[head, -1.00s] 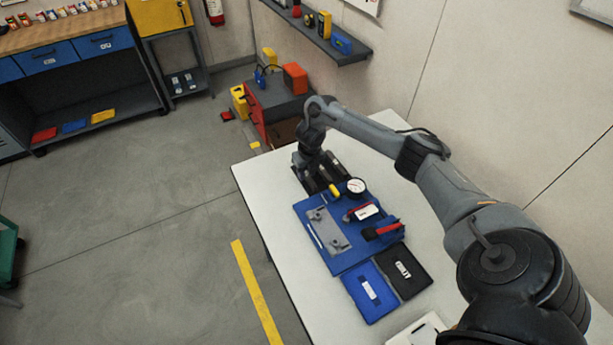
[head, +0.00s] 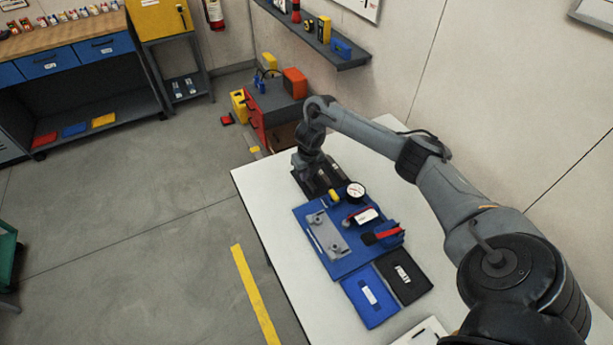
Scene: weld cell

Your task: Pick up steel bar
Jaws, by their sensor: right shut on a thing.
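My right gripper (head: 305,170) is at the back left of the white table, at the dark tray (head: 331,182) behind the blue fixture board. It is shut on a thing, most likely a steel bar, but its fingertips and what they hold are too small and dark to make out. Light strips show in the tray beside the gripper; I cannot tell whether they are bars. My left gripper is not in view.
The blue fixture board (head: 333,262) carries a grey plate (head: 327,235), a dial gauge (head: 356,190) and red-handled clamps (head: 381,234). A blue bin (head: 375,313) and a black bin (head: 412,286) sit in front. A wall shelf (head: 340,52) hangs behind.

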